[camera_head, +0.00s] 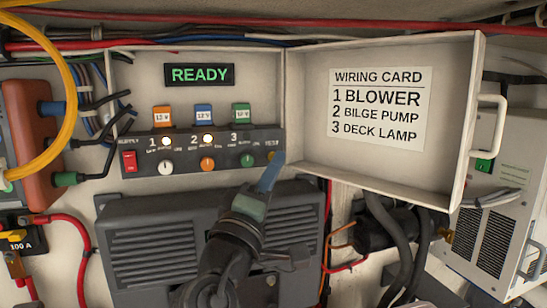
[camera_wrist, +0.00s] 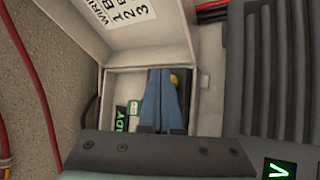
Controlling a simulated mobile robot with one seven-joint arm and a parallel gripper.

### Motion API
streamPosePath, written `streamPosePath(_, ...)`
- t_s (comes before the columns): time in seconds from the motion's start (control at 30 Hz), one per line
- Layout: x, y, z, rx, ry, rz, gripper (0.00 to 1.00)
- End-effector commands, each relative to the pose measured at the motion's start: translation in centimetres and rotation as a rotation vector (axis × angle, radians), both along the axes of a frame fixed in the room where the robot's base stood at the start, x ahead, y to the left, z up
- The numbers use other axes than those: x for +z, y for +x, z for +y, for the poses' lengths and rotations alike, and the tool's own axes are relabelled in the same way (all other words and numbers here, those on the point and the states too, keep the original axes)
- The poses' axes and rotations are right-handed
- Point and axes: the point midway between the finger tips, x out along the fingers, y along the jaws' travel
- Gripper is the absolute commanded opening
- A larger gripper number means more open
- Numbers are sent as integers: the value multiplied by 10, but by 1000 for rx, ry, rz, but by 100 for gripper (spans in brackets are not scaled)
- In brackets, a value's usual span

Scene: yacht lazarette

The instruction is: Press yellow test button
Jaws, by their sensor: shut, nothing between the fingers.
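The yellow test button (camera_head: 272,155) is at the right end of the dark control panel (camera_head: 190,162), under the small TEST label. It is mostly hidden by my fingertips in the head view. It shows as a yellow dome in the wrist view (camera_wrist: 174,79), just right of the fingertips. My gripper (camera_head: 277,158) has blue fingers, shut together with nothing between them, and its tips are at the panel's right end. In the wrist view, my gripper (camera_wrist: 160,72) points into the box. I cannot tell whether the tips touch the button.
A READY display (camera_head: 200,75) glows green above the panel. The panel has a red switch (camera_head: 129,161), coloured knobs and two lit lamps. The open box lid (camera_head: 310,120) with its wiring card (camera_head: 377,108) stands close right. A grey louvred unit (camera_head: 150,250) is below.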

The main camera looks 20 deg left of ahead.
Motion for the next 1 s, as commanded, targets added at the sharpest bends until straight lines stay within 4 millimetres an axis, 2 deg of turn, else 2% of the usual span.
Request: streamPosePath(1.0,0,7,5,0,0,0,0)
